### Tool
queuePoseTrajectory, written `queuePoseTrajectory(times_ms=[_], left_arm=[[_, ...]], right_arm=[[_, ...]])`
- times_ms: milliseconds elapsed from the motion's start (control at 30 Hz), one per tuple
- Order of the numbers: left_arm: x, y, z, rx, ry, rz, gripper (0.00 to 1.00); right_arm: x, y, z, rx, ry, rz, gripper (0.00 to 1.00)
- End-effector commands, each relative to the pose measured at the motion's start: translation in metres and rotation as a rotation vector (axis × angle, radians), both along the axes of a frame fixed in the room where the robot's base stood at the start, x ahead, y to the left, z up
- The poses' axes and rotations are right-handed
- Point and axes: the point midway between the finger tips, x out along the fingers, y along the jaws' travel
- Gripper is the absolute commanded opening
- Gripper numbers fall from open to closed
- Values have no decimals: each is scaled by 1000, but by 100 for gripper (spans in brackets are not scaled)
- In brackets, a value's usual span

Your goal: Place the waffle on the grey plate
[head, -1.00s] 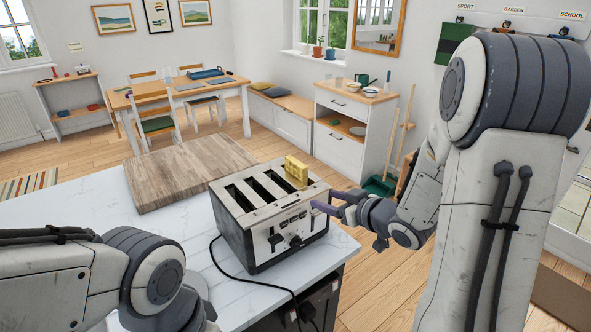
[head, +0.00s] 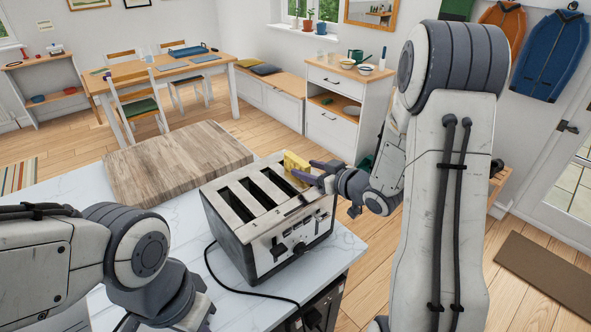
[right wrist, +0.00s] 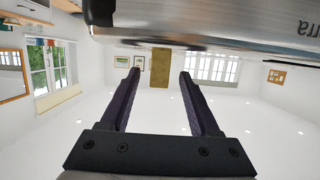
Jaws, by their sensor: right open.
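The yellow waffle (head: 295,162) stands upright at the far right slot of the silver and black toaster (head: 268,240), its top sticking out. My right gripper (head: 303,169) is open beside the waffle, its dark fingers pointing at it from the right. In the right wrist view the waffle (right wrist: 160,68) shows between and beyond the two open fingertips (right wrist: 158,78); I see no grip on it. I cannot make out a grey plate on the counter.
The toaster stands on a white marble counter (head: 185,215), its black cord in front. A wooden board (head: 175,160) lies behind it to the left. The counter's right edge is close to the toaster. A white cabinet (head: 330,130) with bowls stands farther back.

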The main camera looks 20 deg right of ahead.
Motion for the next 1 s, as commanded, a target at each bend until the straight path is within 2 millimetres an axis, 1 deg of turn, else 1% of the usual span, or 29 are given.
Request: queuePoseTrajectory(times_ms=[167, 300, 400, 500, 700, 733, 767, 800, 867, 900, 1000], left_arm=[[0, 0, 11, 0, 0, 0, 0], [0, 0, 22, 0, 0, 1, 0], [0, 0, 25, 0, 0, 1, 0], [0, 0, 26, 0, 0, 1, 0], [0, 0, 25, 0, 0, 1, 0], [0, 0, 25, 0, 0, 1, 0], [0, 0, 25, 0, 0, 1, 0], [0, 0, 25, 0, 0, 1, 0], [0, 0, 25, 0, 0, 1, 0], [0, 0, 25, 0, 0, 1, 0], [0, 0, 25, 0, 0, 1, 0]], right_arm=[[15, 6, -4, 1, 4, 4, 63], [33, 12, -10, 1, 2, 5, 63], [43, 16, -14, 0, 1, 4, 63], [48, 18, -17, -1, 1, 3, 63], [48, 18, -18, -1, 0, 3, 63], [48, 18, -18, -1, 0, 3, 55], [48, 18, -18, -1, 0, 3, 43], [48, 18, -18, -1, 0, 3, 28], [48, 18, -18, -1, 0, 3, 5], [48, 18, -18, -1, 0, 3, 0], [48, 18, -17, -1, 0, 3, 0]])
